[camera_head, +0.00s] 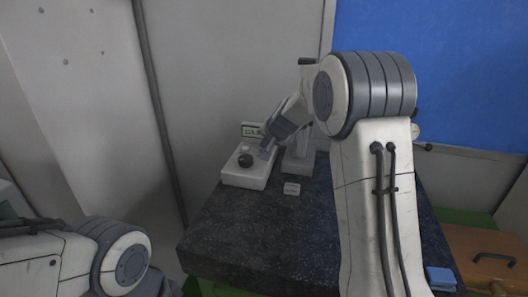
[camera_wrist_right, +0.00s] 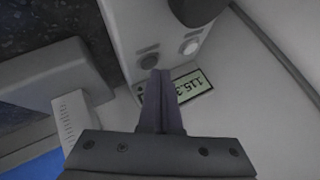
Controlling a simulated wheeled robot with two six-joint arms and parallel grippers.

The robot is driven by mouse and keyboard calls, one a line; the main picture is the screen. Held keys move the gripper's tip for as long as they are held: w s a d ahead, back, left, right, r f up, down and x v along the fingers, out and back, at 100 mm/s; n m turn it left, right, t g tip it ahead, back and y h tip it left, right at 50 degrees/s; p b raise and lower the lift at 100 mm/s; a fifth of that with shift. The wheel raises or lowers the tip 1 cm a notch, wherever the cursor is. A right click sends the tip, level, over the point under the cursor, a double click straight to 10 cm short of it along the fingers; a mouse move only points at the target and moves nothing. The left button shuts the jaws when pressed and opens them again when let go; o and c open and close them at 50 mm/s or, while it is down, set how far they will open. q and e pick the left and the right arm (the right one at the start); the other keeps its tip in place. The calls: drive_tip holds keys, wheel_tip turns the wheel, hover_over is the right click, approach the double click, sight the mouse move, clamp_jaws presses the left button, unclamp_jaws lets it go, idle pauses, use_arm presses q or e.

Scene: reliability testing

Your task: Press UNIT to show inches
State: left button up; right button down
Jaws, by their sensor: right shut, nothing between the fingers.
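The white measuring device (camera_head: 236,178) stands at the back left of the dark table, with a black knob and a small display (camera_head: 250,130). In the right wrist view the greenish display (camera_wrist_right: 192,84) shows dark digits, upside down and partly covered by my fingers. Two round buttons show there, a grey one (camera_wrist_right: 150,61) and a pale one (camera_wrist_right: 190,47); their labels are too small to read. My right gripper (camera_wrist_right: 156,73) is shut and empty, its tips right by the grey button. I cannot tell whether they touch. It also shows in the head view (camera_head: 266,150). My left gripper is out of view.
A grey stand (camera_head: 299,167) rises just right of the device, close to my right arm. A small white block (camera_head: 291,188) lies in front on the dark table (camera_head: 250,240). The front left of the table is clear. A wooden box (camera_head: 480,245) is at the right.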

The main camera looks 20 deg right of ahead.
drive_tip(key=shift+f+b, duration=0.45)
drive_tip(key=shift+b, duration=0.05)
idle(0.3)
drive_tip(key=shift+r, duration=0.1)
drive_tip(key=shift+r+p, duration=0.75)
wheel_tip(320, 180, up, 5)
drive_tip(key=p, duration=0.4)
idle(0.4)
idle(0.5)
